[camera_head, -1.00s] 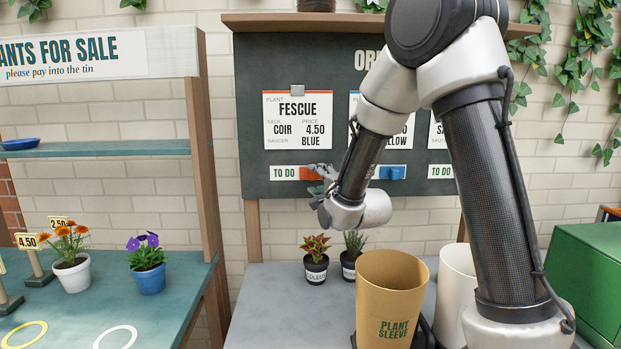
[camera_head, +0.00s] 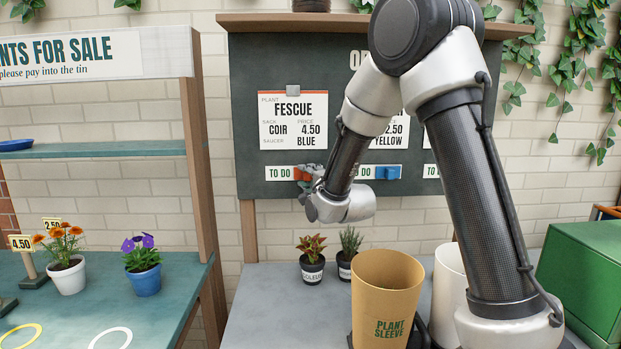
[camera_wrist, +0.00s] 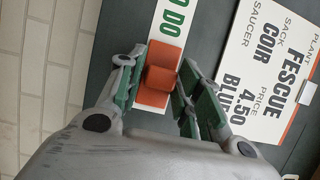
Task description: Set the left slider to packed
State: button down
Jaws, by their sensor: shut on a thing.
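The left slider (camera_head: 305,173) is an orange block with a raised knob on the order board, below the Fescue card. A white "TO DO" label (camera_head: 280,173) shows directly to its left. In the wrist view the orange slider (camera_wrist: 158,80) lies between my fingers, with part of the "TO DO" label (camera_wrist: 174,22) beyond it. My gripper (camera_wrist: 157,84) is shut on the slider's knob, one finger on each side. In the head view my gripper (camera_head: 312,188) is at the slider and partly covers it. No "PACKED" lettering is visible.
The Fescue card (camera_head: 293,120) hangs just above. Two small potted plants, a tan plant sleeve (camera_head: 386,300) and a white container (camera_head: 447,285) stand below. A plant shelf is at left.

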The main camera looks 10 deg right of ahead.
jog(key=a, duration=0.2)
jog(key=w+a, duration=0.1)
jog(key=a, duration=0.5)
jog(key=shift+w+a, duration=0.15)
jog(key=shift+w, duration=0.15)
jog(key=c, duration=1.1)
grip_release()
jog(key=shift+a, duration=0.1)
jog(key=s, duration=0.4)
jog(key=s+d, duration=0.1)
jog(key=s, duration=0.3)
jog(key=s+d, duration=0.1)
jog(key=s, duration=0.2)
jog(key=shift+s+d, duration=0.2)
jog(key=shift+s, duration=0.2)
